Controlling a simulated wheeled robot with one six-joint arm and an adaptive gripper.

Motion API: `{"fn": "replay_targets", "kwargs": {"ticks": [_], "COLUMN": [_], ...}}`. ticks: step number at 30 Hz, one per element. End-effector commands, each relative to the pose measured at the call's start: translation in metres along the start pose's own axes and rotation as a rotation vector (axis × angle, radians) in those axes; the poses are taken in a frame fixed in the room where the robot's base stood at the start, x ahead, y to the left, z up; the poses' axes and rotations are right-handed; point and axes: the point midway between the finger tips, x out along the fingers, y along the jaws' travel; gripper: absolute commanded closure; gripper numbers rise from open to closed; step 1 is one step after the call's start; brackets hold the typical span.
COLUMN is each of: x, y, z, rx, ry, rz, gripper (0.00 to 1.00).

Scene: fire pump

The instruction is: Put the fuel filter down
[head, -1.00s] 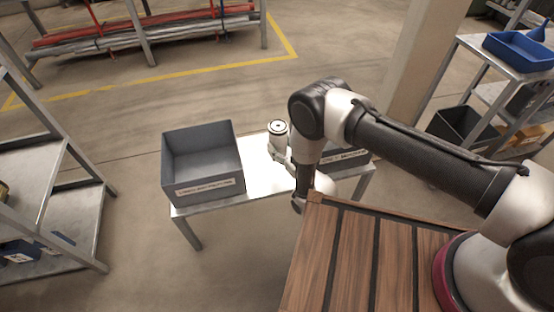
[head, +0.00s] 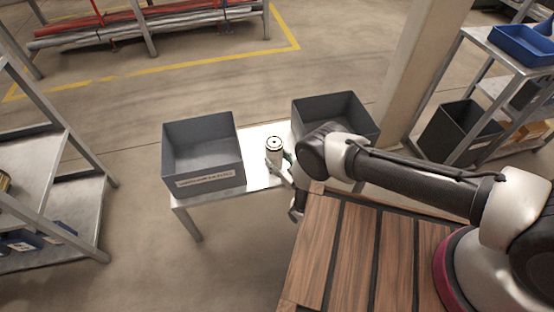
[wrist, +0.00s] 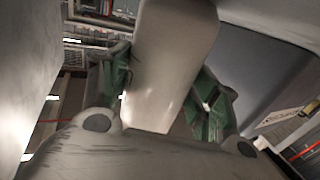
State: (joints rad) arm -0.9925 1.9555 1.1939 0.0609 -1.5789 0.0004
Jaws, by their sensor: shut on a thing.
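The fuel filter (head: 274,147) is a pale, upright cylinder with a dark ring on top. It shows between the two grey bins, over the light metal table (head: 262,182). My gripper (head: 277,163) is shut on its lower part from the near right side. In the wrist view the filter (wrist: 168,60) fills the middle, between the green-padded fingers of my gripper (wrist: 165,95). The filter's base is partly hidden by the fingers, and I cannot tell whether it touches the tabletop.
A labelled grey bin (head: 205,182) stands on the table's left end, empty. Another grey bin (head: 335,105) stands at the right end, partly behind my arm. A strip of bare tabletop lies between them. Metal shelves (head: 30,190) stand at the left.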

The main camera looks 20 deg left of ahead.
Motion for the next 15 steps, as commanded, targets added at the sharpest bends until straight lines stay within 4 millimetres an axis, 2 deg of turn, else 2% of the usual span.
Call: {"fn": "replay_targets", "kwargs": {"ticks": [5,6,9,15], "x": [0.0002,-0.0003,-0.0002,-0.0002], "y": [0.0001,0.0001,0.0001,0.0001], "z": [0.0016,0.0031,0.0027,0.0026], "rx": [0.0,0.0,0.0,0.0], "ry": [0.002,-0.001,-0.001,-0.001], "rz": [0.0,0.0,0.0,0.0], "gripper": [0.78,0.37,0.18,0.17]}}
